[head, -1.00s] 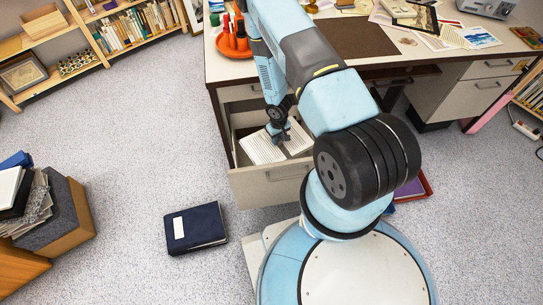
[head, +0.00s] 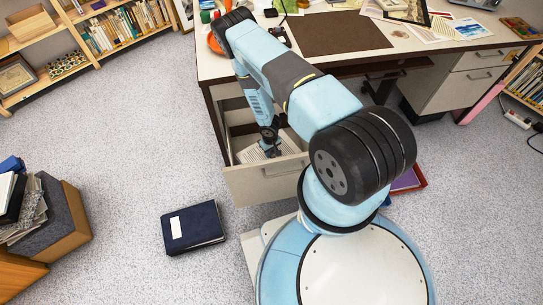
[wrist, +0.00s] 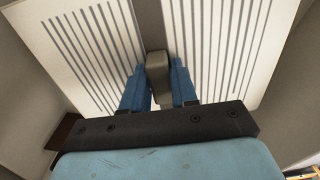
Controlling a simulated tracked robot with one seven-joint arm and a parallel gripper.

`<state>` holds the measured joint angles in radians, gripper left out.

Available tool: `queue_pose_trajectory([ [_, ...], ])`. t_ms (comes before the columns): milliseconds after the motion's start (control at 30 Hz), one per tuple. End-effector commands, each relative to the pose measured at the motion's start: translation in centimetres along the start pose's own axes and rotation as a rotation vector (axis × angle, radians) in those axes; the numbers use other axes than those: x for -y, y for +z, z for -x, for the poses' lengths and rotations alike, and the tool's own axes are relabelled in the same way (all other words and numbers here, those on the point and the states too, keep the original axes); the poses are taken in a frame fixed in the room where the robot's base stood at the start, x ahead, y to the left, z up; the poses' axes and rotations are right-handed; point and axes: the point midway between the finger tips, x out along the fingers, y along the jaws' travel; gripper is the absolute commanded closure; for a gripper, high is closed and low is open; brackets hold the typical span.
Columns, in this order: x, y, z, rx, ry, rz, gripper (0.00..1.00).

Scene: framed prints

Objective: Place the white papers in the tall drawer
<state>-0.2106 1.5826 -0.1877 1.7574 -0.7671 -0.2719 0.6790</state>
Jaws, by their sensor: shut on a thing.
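The white papers (head: 252,154) have dark printed lines and lie inside the open tall drawer (head: 268,186) of the desk, below its front rim. In the wrist view the papers (wrist: 82,47) show as two lined sheets on either side of a grey middle piece. My gripper (head: 272,152) reaches down into the drawer over the papers. In the wrist view its blue fingers (wrist: 160,82) are shut on the grey middle piece between the sheets. My arm hides part of the drawer.
The desk top (head: 440,50) carries a brown mat (head: 345,33), prints and small items. A dark blue binder (head: 193,227) lies on the floor left of my base. A box with stacked papers (head: 50,215) stands at the left. The floor between is clear.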

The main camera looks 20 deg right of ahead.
Motion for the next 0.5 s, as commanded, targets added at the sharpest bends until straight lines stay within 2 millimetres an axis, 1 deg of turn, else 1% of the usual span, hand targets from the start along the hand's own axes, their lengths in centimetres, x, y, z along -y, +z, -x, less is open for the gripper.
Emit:
queue_pose_trajectory([
  [167,0.0,0.1,-1.6,0.001,0.0,0.0,1.0],
  [300,0.0,0.1,-3.2,0.001,0.0,0.0,1.0],
  [400,-0.1,0.1,-3.9,0.0,0.0,-0.002,1.0],
  [500,-0.1,0.1,-3.9,0.0,0.0,-0.002,1.0],
])
